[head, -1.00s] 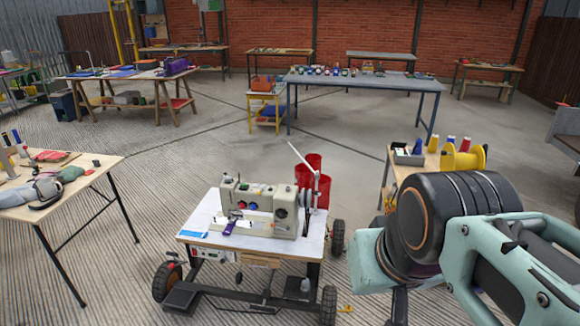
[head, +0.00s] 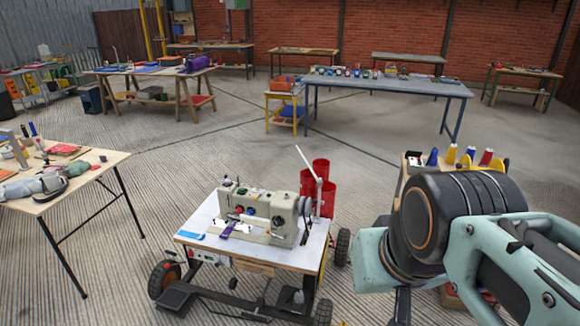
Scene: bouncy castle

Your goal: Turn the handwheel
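A cream sewing machine (head: 265,213) stands on a small wheeled cart with a pale top (head: 200,222), just below the middle of the head view. Its handwheel (head: 304,207) is at the right end of the machine, a small round part seen nearly edge-on. My arm fills the lower right of the picture, to the right of the cart and apart from the handwheel. My gripper's fingers do not show, so its opening is hidden.
A wooden table with cloth items (head: 95,182) is at left. A stand with thread spools (head: 451,154) is behind my arm. Open concrete floor (head: 230,150) lies behind the cart.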

